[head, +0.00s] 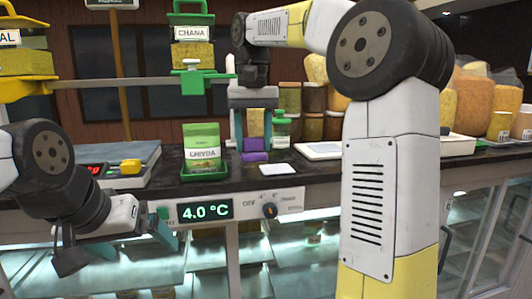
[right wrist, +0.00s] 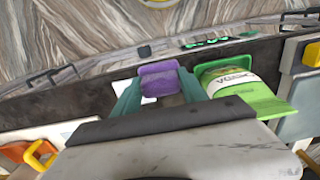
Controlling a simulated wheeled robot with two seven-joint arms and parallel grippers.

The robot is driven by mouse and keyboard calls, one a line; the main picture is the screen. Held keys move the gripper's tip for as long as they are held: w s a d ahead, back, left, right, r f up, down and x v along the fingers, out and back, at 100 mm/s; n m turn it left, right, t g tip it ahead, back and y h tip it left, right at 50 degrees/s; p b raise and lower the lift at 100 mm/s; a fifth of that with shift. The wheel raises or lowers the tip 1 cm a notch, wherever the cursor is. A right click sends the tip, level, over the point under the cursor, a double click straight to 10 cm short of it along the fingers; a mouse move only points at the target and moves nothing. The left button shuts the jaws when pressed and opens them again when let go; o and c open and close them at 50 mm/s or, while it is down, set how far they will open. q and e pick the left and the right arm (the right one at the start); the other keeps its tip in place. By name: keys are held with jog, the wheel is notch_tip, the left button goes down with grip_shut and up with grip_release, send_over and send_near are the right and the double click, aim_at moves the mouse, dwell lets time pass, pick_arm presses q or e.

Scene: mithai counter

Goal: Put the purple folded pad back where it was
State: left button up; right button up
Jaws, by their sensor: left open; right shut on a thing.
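The purple folded pad (head: 254,156) is at the counter's front part, between the green CHIVDA packet and a small white card. My right gripper (head: 253,143) points down over it and is shut on it. In the right wrist view the pad (right wrist: 160,84) sits between the two teal fingers. It is low, at or just above the counter; I cannot tell whether it touches. My left gripper (head: 150,230) is open and empty, in front of the counter's front panel at the left.
The CHIVDA packet (head: 202,147) stands in a green tray (head: 204,175) close left of the pad. A white card (head: 279,169) lies to its right. Jars (head: 313,112) stand behind. A grey scale (head: 146,160) with a yellow item is at the left.

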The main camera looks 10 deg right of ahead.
jog(key=w+d, duration=0.1)
jog(key=d, duration=0.1)
jog(key=w+d, duration=0.3)
jog(key=d, duration=0.1)
jog(key=shift+w+f, duration=0.3)
jog(key=shift+f, duration=0.05)
jog(key=f, duration=0.2)
jog(key=d+f, duration=0.1)
jog(key=shift+w+d+f, duration=0.1)
jog(key=shift+w+f, duration=0.05)
jog(key=shift+w, duration=0.15)
jog(key=shift+f, duration=0.15)
jog(key=shift+f, duration=0.15)
jog(key=o, duration=1.4)
jog(key=shift+o, duration=0.2)
